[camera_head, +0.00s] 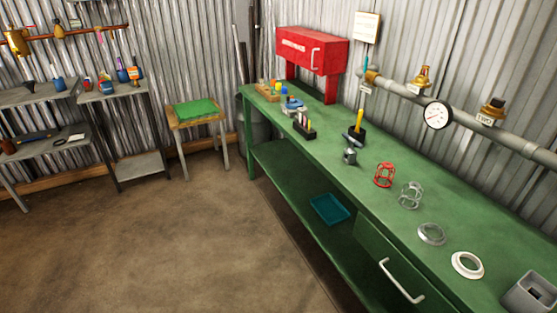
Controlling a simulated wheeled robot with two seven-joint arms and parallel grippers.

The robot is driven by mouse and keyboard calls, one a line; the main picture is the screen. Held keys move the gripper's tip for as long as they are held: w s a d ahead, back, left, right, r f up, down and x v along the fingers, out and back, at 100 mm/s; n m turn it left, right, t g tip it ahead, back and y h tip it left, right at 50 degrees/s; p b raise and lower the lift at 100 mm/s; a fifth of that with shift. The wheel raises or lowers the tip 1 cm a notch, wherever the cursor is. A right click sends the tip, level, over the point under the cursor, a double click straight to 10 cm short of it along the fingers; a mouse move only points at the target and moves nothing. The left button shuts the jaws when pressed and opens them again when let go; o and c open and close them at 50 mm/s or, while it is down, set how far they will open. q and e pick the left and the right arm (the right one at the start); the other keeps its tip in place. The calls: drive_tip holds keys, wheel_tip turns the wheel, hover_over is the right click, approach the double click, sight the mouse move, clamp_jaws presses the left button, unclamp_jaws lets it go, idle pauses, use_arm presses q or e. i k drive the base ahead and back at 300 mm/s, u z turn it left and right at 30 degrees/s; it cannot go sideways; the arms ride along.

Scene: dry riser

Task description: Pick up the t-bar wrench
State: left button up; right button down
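I cannot pick out a t-bar wrench for certain at this size. A yellow upright shaft or handle (359,122) rises from a dark block (354,135) on the green workbench (335,175); I cannot tell what tool it is. A small grey metal part (350,156) stands just in front of it. Small tools stand in a black holder (304,129) farther back. Neither of my grippers is in view.
Along the bench lie a red cage (385,175), a clear cage (410,195), a metal ring (431,234), a white ring (467,265) and a grey box (530,292). A red cabinet (311,50) stands behind. A pipe with a gauge (438,115) runs above. The floor (190,235) is clear.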

sight(349, 153)
drive_tip(key=u, duration=0.15)
drive_tip(key=k, duration=0.4)
drive_tip(key=u, duration=0.3)
drive_tip(key=i, duration=1.6)
drive_tip(key=z, duration=1.85)
drive_tip(key=i, duration=0.55)
drive_tip(key=z, duration=0.55)
